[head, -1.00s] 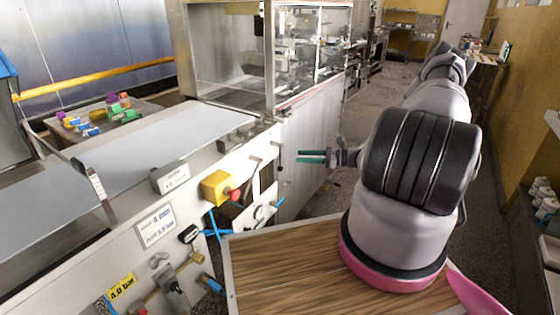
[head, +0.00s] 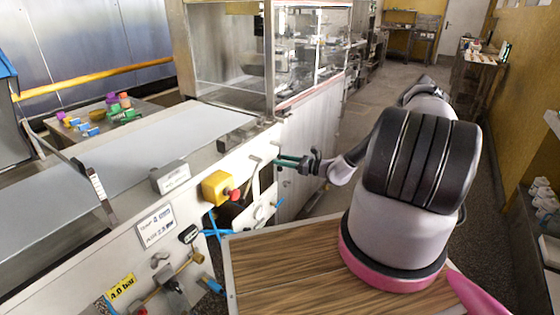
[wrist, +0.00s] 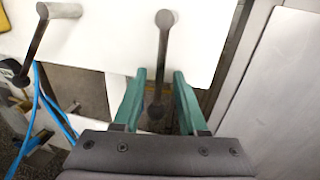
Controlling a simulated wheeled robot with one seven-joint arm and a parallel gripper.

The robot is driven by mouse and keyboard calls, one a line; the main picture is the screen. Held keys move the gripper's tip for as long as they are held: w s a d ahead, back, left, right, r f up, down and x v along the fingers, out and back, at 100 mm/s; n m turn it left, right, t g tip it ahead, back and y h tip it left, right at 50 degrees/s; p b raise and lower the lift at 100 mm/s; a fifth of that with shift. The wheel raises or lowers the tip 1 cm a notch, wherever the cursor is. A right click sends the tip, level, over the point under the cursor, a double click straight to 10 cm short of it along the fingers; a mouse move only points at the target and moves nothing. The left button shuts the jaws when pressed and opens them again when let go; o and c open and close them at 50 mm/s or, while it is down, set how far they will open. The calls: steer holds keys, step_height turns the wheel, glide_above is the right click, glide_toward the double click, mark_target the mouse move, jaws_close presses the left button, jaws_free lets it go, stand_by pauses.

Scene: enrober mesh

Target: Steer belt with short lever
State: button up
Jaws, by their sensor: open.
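My gripper (wrist: 159,74) is open in the wrist view, its two green fingers on either side of a grey lever (wrist: 163,50). This lever has a round upper end and a dark lower knob, which lies between the fingers with gaps showing on both sides. A second grey lever (wrist: 33,42) stands to the left, clear of the fingers. I cannot tell for sure which lever is the shorter. In the head view my gripper (head: 280,161) reaches the machine's side panel from the right. The pale belt (head: 165,140) runs along the machine top.
A yellow box with a red button (head: 218,188) sits on the panel left of my gripper. Blue hoses (head: 215,228) hang below it. A wood-topped surface (head: 290,265) is in front. The clear-walled housing (head: 310,50) rises behind. The aisle to the right is open.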

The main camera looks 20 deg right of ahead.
steer(key=shift+w+a, duration=0.2)
steer(key=shift+a, duration=0.1)
jaws_close()
stand_by(1.3)
